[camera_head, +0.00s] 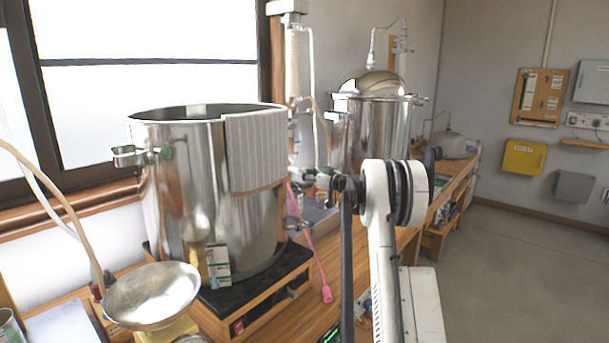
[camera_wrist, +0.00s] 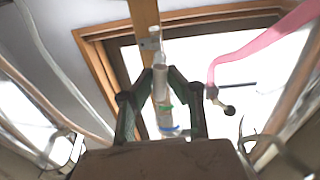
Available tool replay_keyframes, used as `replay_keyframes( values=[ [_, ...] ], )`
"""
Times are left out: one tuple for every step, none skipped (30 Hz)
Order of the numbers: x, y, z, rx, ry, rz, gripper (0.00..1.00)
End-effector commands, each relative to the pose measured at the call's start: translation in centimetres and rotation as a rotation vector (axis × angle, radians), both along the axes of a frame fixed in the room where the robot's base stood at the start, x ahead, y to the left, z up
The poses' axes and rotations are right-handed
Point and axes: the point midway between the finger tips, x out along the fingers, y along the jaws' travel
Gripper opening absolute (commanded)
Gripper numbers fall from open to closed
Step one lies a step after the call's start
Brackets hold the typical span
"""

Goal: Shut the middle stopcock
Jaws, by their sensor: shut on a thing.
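In the head view my gripper (camera_head: 328,181) reaches left to the fittings beside the large steel pot (camera_head: 180,185). In the wrist view its two dark green fingers (camera_wrist: 161,75) are close together on either side of a slim pale glass piece (camera_wrist: 160,88) with green and blue bands. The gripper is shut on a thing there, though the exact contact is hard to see. A small fitting with a black knob (camera_wrist: 229,110) sits right of the fingers, by a pink hose (camera_wrist: 245,48). I cannot tell which part is the middle stopcock or how its handle is turned.
The pink hose also hangs in the head view (camera_head: 312,250). A glass column (camera_head: 293,70) rises behind the pot. A second steel still (camera_head: 375,125) stands farther back. A metal bowl (camera_head: 152,294) is at the front left. The floor (camera_head: 520,270) on the right is clear.

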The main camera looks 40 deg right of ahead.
Motion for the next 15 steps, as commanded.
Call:
replay_keyframes(
  values=[
    [-0.01, 0.00, 0.00, 0.000, 0.000, 0.000, 0.00],
    [-0.01, 0.00, -0.01, 0.000, 0.000, 0.000, 0.00],
    [-0.01, 0.00, -0.01, 0.001, 0.000, 0.000, 0.00],
    [-0.01, 0.00, -0.01, 0.003, 0.000, 0.000, 0.00],
    [-0.02, 0.00, -0.01, 0.006, 0.001, 0.000, 0.00],
    [-0.02, 0.00, -0.02, 0.011, 0.002, 0.000, 0.00],
    [-0.02, 0.00, -0.02, 0.016, 0.002, 0.000, 0.00],
    [-0.02, 0.00, -0.02, 0.024, 0.003, 0.000, 0.00],
    [-0.02, 0.00, -0.02, 0.035, 0.005, 0.000, 0.00],
    [-0.02, 0.00, -0.03, 0.045, 0.006, 0.000, 0.00],
    [-0.02, 0.00, -0.03, 0.057, 0.008, 0.000, 0.00],
    [-0.02, 0.00, -0.04, 0.076, 0.011, 0.000, 0.00],
    [-0.02, 0.00, -0.04, 0.093, 0.013, 0.000, 0.00],
    [-0.02, -0.01, -0.04, 0.110, 0.016, 0.000, 0.00],
    [-0.02, 0.00, -0.05, 0.137, 0.019, 0.000, 0.00]
  ],
)
